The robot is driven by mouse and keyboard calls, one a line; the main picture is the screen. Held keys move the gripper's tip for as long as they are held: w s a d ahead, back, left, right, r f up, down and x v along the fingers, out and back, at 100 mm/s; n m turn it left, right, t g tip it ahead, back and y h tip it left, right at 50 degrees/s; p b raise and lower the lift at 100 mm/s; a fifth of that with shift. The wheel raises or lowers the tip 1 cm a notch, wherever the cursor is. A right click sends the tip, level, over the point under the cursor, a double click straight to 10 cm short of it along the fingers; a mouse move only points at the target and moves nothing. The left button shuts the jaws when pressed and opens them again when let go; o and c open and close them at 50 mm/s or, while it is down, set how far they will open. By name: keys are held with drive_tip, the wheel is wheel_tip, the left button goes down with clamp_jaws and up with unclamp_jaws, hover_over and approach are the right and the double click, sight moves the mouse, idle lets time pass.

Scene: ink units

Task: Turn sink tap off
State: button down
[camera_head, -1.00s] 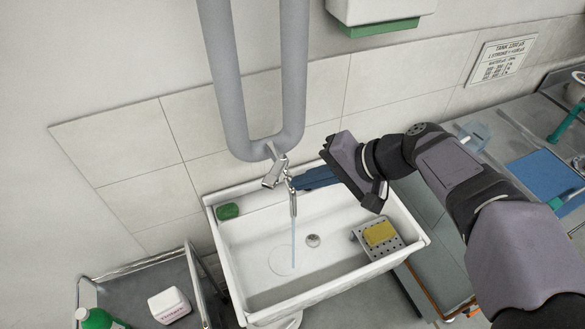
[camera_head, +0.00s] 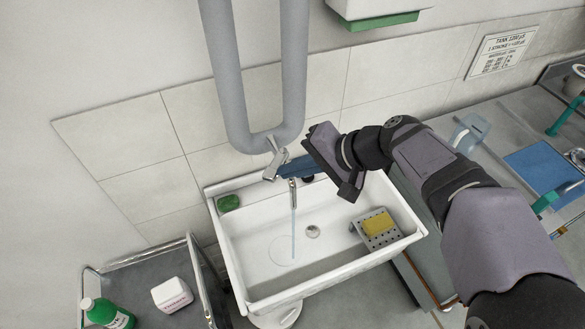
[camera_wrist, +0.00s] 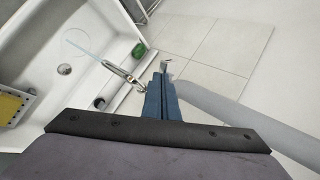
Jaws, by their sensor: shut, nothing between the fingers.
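The tap's metal lever (camera_head: 276,163) stands beneath the grey pipe loop above the sink's back edge. The spout (camera_head: 292,190) points down and a blue stream of water (camera_head: 293,232) runs from it into the white sink (camera_head: 240,255). My gripper (camera_head: 283,169) has its blue fingers shut and empty, with the tips right beside the lever. In the wrist view the fingers (camera_wrist: 161,80) point at the lever (camera_wrist: 168,69), with the spout (camera_wrist: 124,76) to their left. I cannot tell whether the tips touch the lever.
A green soap (camera_head: 228,203) lies on the sink's back left corner. A yellow sponge (camera_head: 377,227) sits on a perforated rack at the right. A cart at lower left holds a green bottle (camera_head: 105,313) and white container (camera_head: 171,294). The grey pipe (camera_head: 237,110) hangs close above my gripper.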

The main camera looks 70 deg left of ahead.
sight(270, 167)
drive_tip(key=shift+s+m+t+y+b, duration=0.4)
drive_tip(key=shift+m+b, duration=0.2)
drive_tip(key=s+m+t, duration=0.1)
drive_tip(key=s+m+t+y+b, duration=0.1)
drive_tip(key=m, duration=0.1)
drive_tip(key=shift+a, duration=0.35)
drive_tip(key=shift+s+a, duration=0.7)
drive_tip(key=shift+s, duration=0.05)
drive_tip(key=shift+w+b, duration=0.25)
drive_tip(key=shift+b, duration=0.1)
drive_tip(key=shift+w+d, duration=0.1)
drive_tip(key=shift+w, duration=0.5)
drive_tip(key=shift+d+b, duration=0.15)
drive_tip(key=shift+b, duration=0.2)
